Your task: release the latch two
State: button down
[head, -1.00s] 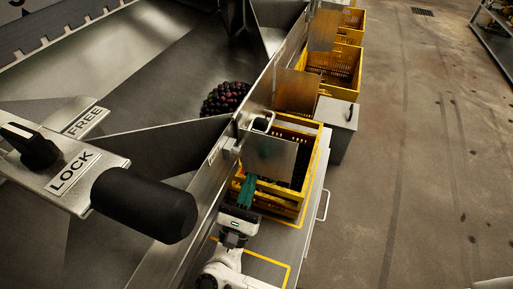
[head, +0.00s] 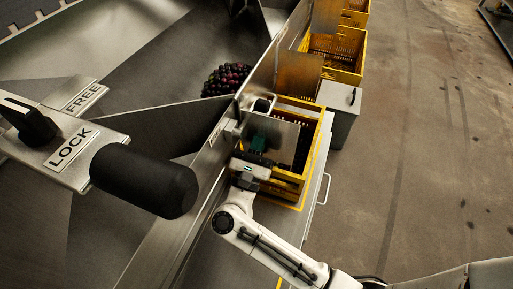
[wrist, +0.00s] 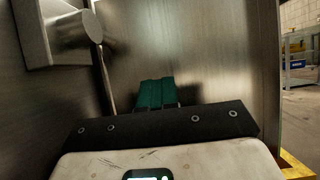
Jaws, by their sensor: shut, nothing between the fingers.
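My gripper (head: 257,143) is shut and empty, its teal fingertips close together in front of a grey metal flap (head: 284,133). It also shows in the wrist view (wrist: 157,92), with the flap (wrist: 215,50) filling the background. A metal block with a round knob (wrist: 92,26) stands at the upper left of that view, apart from the fingertips; a thin rod runs down from it. In the head view a small bracket (head: 231,131) sits on the machine wall left of the fingers. I cannot tell which of these parts is latch two.
A yellow crate (head: 286,190) is behind and below the flap. A grey bin (head: 339,113) and more yellow crates (head: 336,50) stand beyond. Dark fruit (head: 227,79) lies in the machine. A LOCK/FREE plate (head: 62,165) with a black grip (head: 143,181) is at left.

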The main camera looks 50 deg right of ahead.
jog(key=shift+w+d+r, duration=0.2)
jog(key=shift+d+r, duration=0.15)
jog(key=shift+d, duration=0.2)
jog(key=shift+w+d+r, duration=0.1)
jog(key=shift+d+r, duration=0.1)
jog(key=shift+r, duration=0.25)
jog(key=shift+w+d+r, duration=0.1)
jog(key=shift+d+r, duration=0.05)
jog(key=shift+r, duration=0.3)
jog(key=shift+b, duration=0.3)
